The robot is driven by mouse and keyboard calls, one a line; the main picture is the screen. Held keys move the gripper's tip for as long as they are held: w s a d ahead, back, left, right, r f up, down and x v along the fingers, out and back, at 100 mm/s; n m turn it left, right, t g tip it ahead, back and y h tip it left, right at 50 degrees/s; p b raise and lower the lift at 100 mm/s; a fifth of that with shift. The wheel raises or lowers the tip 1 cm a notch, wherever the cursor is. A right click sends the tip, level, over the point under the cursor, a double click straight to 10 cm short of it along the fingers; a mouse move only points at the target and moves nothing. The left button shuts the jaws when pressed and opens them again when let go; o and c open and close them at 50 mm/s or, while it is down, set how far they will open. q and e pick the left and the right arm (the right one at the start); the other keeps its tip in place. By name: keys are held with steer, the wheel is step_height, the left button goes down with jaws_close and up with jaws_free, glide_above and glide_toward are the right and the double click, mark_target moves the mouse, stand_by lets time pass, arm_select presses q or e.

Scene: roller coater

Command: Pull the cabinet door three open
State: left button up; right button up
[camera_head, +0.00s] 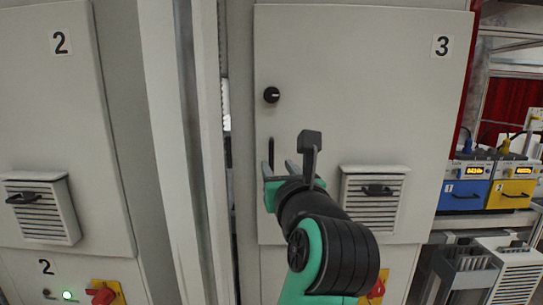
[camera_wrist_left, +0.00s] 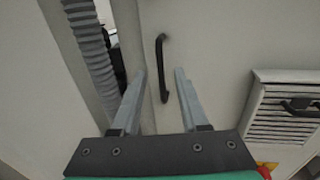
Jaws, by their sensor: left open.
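Cabinet door three (camera_head: 330,60) is a pale grey panel marked with a 3 label (camera_head: 442,46) and looks shut. Its black vertical handle (camera_head: 271,152) is near the door's left edge, below a round black knob (camera_head: 271,95). My left gripper (camera_head: 278,168) is open in front of the handle. In the left wrist view, the handle (camera_wrist_left: 161,50) lies between the lines of the two open fingers (camera_wrist_left: 160,80), with its lower end between the fingertips. I cannot tell whether the fingers touch it. My right gripper is not in view.
A vented box with a black handle (camera_head: 375,200) sticks out from door three, right of my gripper. Cabinet two (camera_head: 50,130) stands at left. A narrow gap with a ribbed hose (camera_wrist_left: 90,45) lies left of door three. Blue and yellow devices (camera_head: 490,180) stand at right.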

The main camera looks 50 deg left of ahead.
mark_target(272, 158)
arm_select(q)
steer(key=p+x, duration=0.1)
steer(key=x, duration=0.7)
jaws_close()
stand_by(1.1)
